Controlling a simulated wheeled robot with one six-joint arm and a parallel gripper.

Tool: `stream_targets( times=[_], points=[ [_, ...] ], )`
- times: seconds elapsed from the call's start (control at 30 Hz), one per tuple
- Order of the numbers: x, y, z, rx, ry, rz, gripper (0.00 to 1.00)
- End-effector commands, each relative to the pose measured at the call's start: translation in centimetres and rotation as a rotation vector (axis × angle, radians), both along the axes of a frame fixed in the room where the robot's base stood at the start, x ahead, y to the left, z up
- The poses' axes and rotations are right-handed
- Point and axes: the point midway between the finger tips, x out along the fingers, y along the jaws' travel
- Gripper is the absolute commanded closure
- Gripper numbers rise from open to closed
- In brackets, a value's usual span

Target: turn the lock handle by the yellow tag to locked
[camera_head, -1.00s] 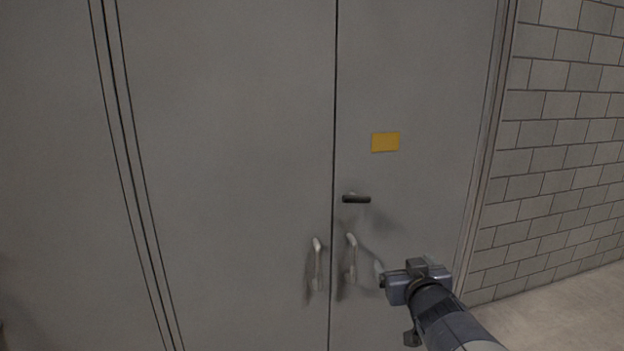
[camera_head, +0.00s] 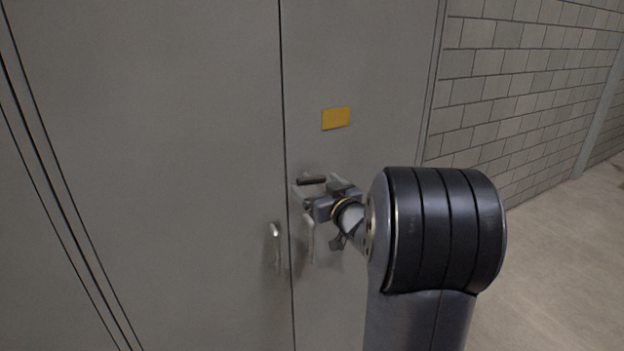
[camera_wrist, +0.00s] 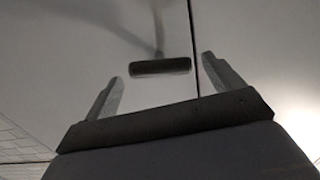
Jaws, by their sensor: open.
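The yellow tag (camera_head: 336,118) is on the right door of the grey cabinet, above the lock handle. The dark lock handle (camera_head: 311,181) lies about level in the head view. In the wrist view the handle (camera_wrist: 160,67) shows as a dark bar between the two fingers, near their tips, with clear space on both sides. My gripper (camera_head: 302,192) is open at the handle; it also shows in the wrist view (camera_wrist: 162,68). I cannot tell whether a finger touches the handle. My wrist hides part of the door to the right of it.
Two pale pull handles stand below the lock handle: the left one (camera_head: 276,247) is clear, the right one (camera_head: 309,236) is just under my gripper. A grey block wall (camera_head: 520,80) and open floor (camera_head: 560,250) lie to the right.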

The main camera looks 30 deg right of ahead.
Motion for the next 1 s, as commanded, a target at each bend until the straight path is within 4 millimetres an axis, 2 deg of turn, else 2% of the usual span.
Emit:
stream_targets(
  times=[0.2,0.57,1.0],
  points=[
    [2.4,0.1,0.1,0.000,0.000,0.001,0.12],
    [2.8,0.1,0.0,0.000,0.000,0.000,0.12],
    [2.8,0.1,0.0,0.000,0.000,0.000,0.47]
  ],
)
